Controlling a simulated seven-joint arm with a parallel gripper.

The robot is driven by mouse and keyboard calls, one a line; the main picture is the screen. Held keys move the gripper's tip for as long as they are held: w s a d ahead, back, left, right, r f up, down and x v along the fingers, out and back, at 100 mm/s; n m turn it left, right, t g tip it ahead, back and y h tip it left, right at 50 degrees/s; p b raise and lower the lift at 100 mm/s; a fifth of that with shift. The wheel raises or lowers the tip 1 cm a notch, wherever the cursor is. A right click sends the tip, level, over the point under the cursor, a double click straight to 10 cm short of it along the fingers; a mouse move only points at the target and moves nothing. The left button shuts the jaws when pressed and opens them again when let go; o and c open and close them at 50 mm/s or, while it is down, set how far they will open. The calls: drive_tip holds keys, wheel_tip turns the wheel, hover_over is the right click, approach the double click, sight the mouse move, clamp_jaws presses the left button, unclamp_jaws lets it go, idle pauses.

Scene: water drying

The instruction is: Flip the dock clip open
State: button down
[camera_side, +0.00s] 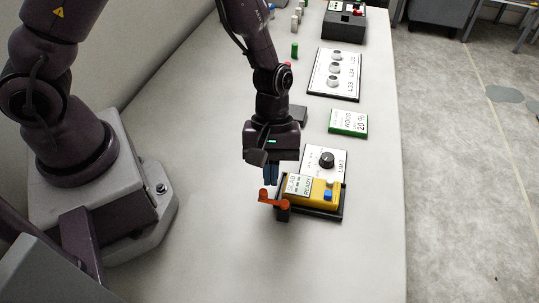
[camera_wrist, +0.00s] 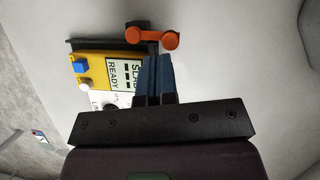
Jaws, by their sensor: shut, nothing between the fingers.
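The dock (camera_side: 342,210) is a black tray near the front right of the table. A yellow device (camera_side: 322,195) with a "READY" label and a blue button lies in it; it also shows in the wrist view (camera_wrist: 92,69). The orange dock clip (camera_side: 272,200) sits at the dock's left end by a black post, its arm extending away from the device. In the wrist view the clip (camera_wrist: 153,37) lies just ahead of my fingertips. My gripper (camera_side: 270,181) is shut and empty, its blue fingers (camera_wrist: 154,60) close to the clip; contact cannot be told.
A white panel with a black knob (camera_side: 326,159) stands directly behind the dock. Farther back are a green-edged sign (camera_side: 348,122) and a panel with several round knobs (camera_side: 334,74). The table left and in front of the dock is clear.

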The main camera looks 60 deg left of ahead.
drive_tip(key=a, duration=0.1)
drive_tip(key=w+a, duration=0.1)
drive_tip(key=a, duration=0.2)
drive_tip(key=shift+w+r, duration=0.15)
drive_tip(key=shift+w, duration=0.2)
drive_tip(key=v, duration=0.9)
drive_tip(key=shift+s+r, duration=0.3)
drive_tip(key=shift+s, duration=0.05)
drive_tip(key=shift+a, duration=0.1)
